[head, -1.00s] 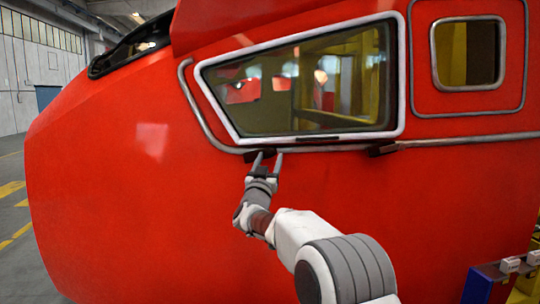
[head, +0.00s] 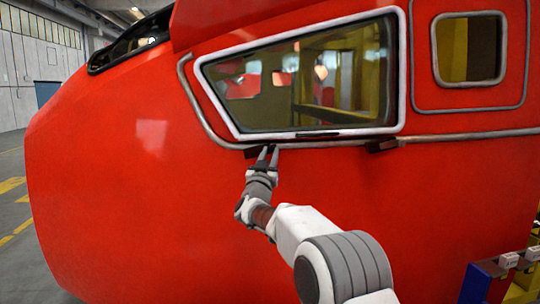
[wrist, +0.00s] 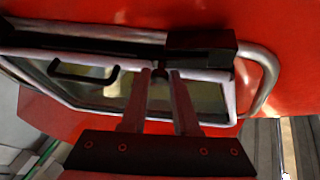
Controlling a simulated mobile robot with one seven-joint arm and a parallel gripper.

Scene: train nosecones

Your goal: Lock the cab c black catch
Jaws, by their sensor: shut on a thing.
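The red cab (head: 130,185) fills most of the head view. A black catch (head: 252,153) sits under the lower left corner of its white-framed window (head: 300,85). In the wrist view the black catch (wrist: 205,46) lies against the grey rail, with a small dark part (wrist: 160,67) reaching between my fingertips. My gripper (head: 268,153) is at the right end of this catch, shut on that part. The gripper (wrist: 159,75) also shows in the wrist view; the fingers hide part of the grip.
A second black catch (head: 381,145) sits further right on the grey rail (head: 455,136). A black handle (head: 318,134) is on the window's lower edge. A blue and yellow structure (head: 490,275) stands at lower right. The floor at left is clear.

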